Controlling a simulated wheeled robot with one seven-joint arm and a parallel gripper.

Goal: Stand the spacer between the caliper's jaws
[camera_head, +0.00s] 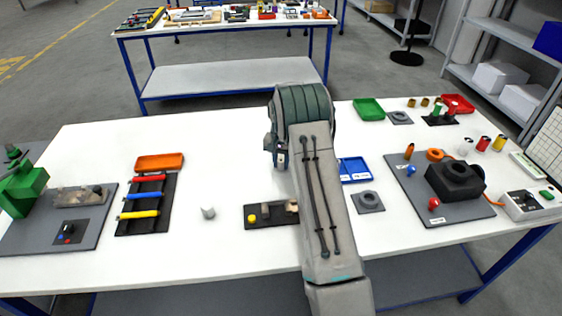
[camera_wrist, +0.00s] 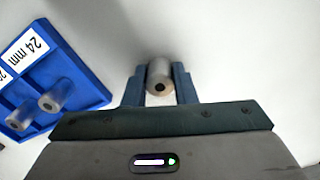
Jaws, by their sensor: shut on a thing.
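My gripper (camera_wrist: 159,85) is shut on a short grey cylindrical spacer (camera_wrist: 160,77) with a dark hole in its end facing the wrist camera. Both blue-grey fingers press its sides. A blue tray (camera_wrist: 75,47) labelled "24 mm" lies to the left in the wrist view, with two similar spacers (camera_wrist: 52,99) in it. In the head view the tray (camera_head: 354,169) is partly behind my arm, and my gripper and the held spacer are hidden. A dark base with a yellow knob and tan blocks (camera_head: 270,214) may be the caliper; my arm covers its right end.
A grey square block with a ring (camera_head: 368,201) lies right of my arm. A dark mat with a black fixture (camera_head: 455,182) is farther right.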

